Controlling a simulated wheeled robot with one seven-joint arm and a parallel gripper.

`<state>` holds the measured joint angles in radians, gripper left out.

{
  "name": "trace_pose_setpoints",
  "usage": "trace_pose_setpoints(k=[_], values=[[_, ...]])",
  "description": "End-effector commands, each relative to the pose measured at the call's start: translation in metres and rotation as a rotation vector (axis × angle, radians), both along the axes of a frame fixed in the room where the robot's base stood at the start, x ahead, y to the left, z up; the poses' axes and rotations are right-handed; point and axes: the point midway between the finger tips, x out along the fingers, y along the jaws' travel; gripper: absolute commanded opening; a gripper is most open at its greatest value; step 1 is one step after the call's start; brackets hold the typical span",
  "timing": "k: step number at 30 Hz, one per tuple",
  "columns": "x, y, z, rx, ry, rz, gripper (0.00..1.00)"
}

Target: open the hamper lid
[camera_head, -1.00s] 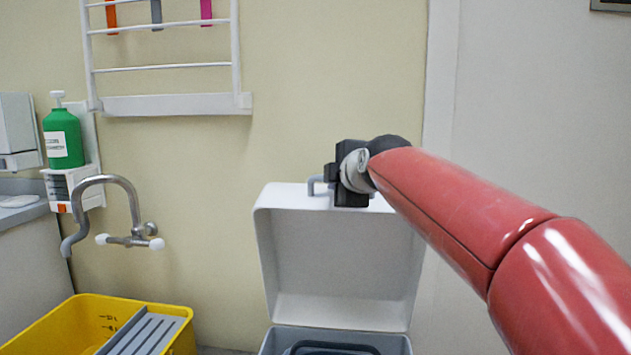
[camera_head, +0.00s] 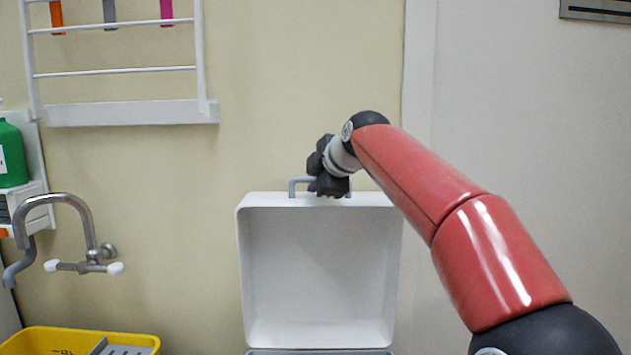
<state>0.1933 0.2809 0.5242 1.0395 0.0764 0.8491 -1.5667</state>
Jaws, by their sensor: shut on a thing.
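The hamper lid (camera_head: 318,275) is white and stands raised, about upright, with its hollow inside facing me. A grey handle (camera_head: 293,186) sits on its top edge. My gripper (camera_head: 318,187) is at this handle and shut on it; the fingers hide most of the handle's right part. Only a thin strip of the grey hamper body (camera_head: 320,352) shows at the bottom edge of the picture, below the lid. The hamper's inside is out of view.
A yellow tub (camera_head: 35,342) stands at the lower left. A wall tap (camera_head: 88,250) and a green bottle (camera_head: 12,155) are at the left. A white rack (camera_head: 130,112) hangs above. The wall is close behind the lid.

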Motion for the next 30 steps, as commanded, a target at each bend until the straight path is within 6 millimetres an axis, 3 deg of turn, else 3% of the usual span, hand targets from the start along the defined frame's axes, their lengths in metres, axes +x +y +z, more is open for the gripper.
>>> trace_pose_setpoints(k=[5, 6, 11, 20, 30], values=[[0.000, -0.001, 0.004, 0.001, -0.009, -0.003, 0.00], [0.000, -0.001, 0.004, 0.001, -0.009, -0.003, 0.15], [0.000, -0.001, 0.003, 0.000, -0.007, -0.003, 0.34], [-0.002, -0.001, 0.002, -0.001, -0.004, -0.002, 0.34], [-0.041, -0.022, 0.028, -0.002, -0.008, -0.005, 0.34]])
